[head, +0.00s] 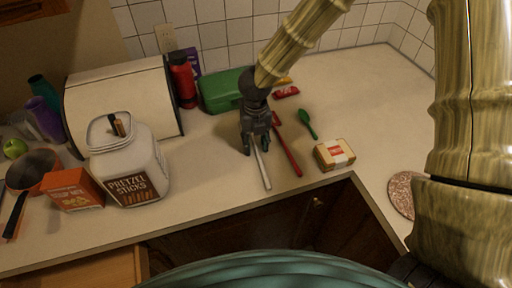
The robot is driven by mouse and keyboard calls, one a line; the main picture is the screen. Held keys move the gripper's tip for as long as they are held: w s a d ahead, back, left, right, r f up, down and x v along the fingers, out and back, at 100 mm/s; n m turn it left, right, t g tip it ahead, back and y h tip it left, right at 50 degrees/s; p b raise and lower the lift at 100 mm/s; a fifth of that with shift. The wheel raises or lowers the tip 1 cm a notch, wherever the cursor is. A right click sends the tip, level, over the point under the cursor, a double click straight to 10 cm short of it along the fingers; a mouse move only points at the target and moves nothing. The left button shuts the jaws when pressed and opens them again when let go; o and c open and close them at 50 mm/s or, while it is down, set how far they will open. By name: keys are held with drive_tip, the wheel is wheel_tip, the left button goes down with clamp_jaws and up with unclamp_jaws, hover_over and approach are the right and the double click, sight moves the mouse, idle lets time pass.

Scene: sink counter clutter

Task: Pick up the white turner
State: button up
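The white turner (264,173) shows in the head view as a thin, pale handle on the counter, pointing toward the front edge. Its far part is hidden under my gripper. My gripper (257,150) points down over the turner, low over the counter. Its dark fingers are spread apart, one on each side of the handle. I cannot tell whether a finger touches it.
A red utensil (287,149) lies close to the right, with a green spoon (307,123) and a tan box (334,154) beyond. A pretzel jar (131,165) and orange box (73,189) stand left. A green case (223,91) is behind.

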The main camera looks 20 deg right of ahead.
sight(255, 147)
drive_tip(key=shift+s+r, duration=0.1)
drive_tip(key=shift+s, duration=0.1)
drive_tip(key=shift+c, duration=0.6)
drive_tip(key=shift+w, duration=0.15)
clamp_jaws()
drive_tip(key=shift+r+b, duration=0.6)
drive_tip(key=shift+r, duration=0.85)
drive_tip(key=shift+s+a+r, duration=0.2)
drive_tip(key=shift+s, duration=0.05)
drive_tip(key=s+a+b, duration=0.1)
drive_tip(key=s+a, duration=0.2)
drive_tip(key=a, duration=0.1)
drive_tip(key=s+a+r+b, duration=0.1)
drive_tip(key=s+a+b, duration=0.1)
drive_tip(key=s+a, duration=0.1)
drive_tip(key=s+a+b, duration=0.1)
drive_tip(key=s+a, duration=0.3)
drive_tip(key=shift+s+a+r, duration=0.1)
drive_tip(key=shift+a+r, duration=0.2)
